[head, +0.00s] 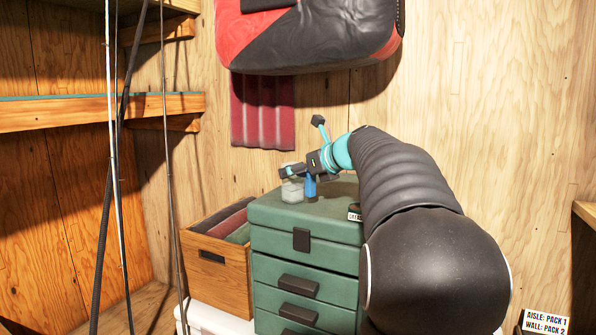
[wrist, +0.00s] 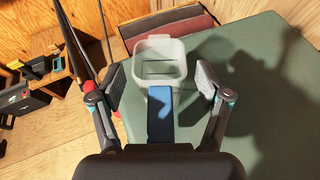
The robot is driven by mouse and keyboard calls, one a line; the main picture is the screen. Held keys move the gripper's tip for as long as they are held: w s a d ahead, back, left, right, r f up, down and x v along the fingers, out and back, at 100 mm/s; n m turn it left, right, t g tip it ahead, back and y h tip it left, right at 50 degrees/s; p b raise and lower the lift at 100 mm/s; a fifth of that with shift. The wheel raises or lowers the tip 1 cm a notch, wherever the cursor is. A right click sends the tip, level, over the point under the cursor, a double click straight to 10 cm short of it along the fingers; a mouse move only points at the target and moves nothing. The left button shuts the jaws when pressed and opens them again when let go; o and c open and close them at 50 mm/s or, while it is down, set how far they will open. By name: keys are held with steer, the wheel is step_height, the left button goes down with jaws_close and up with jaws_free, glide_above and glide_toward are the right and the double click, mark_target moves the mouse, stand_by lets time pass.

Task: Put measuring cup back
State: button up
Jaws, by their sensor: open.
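The measuring cup is a pale square cup (wrist: 160,62) with a blue handle (wrist: 161,112). It stands upright on top of the green tackle box (head: 300,254), near its edge. In the head view the pale cup (head: 292,190) shows partly behind my gripper. My gripper (wrist: 161,88) is open, with one finger on each side of the cup and handle and a visible gap on both sides. The handle points back toward my palm. In the head view my gripper (head: 290,171) is at the cup, and its finger gaps are too small to judge there.
A wooden crate (head: 213,271) with rolled cloths stands left of the tackle box. Fishing rods (head: 113,160) stand upright at the left, before a wooden shelf (head: 100,112). A red and black bag (head: 310,35) hangs on the wall above. The box top right of the cup is mostly clear.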

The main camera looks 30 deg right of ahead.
steer(key=shift+r, duration=0.25)
steer(key=v, duration=1.2)
steer(key=shift+f, duration=0.15)
steer(key=s+a+f+n+g, duration=0.2)
steer(key=s+a+f+n, duration=0.3)
steer(key=a+f+n, duration=0.3)
steer(key=s+a+f+n+g, duration=0.3)
steer(key=s+a+f+n, duration=0.25)
steer(key=a, duration=0.45)
steer(key=s+a+f+n+g+h, duration=0.1)
steer(key=s+a+f+n, duration=0.1)
steer(key=s+f+n, duration=0.5)
steer(key=s+a+f+n+g+h, duration=0.1)
steer(key=s+a+f+n+h, duration=0.1)
steer(key=s+f+n, duration=0.6)
steer(key=a+n, duration=0.1)
steer(key=n, duration=0.3)
steer(key=shift+s+a+f+h, duration=0.2)
steer(key=shift+s+f+h, duration=0.1)
steer(key=shift+s, duration=0.1)
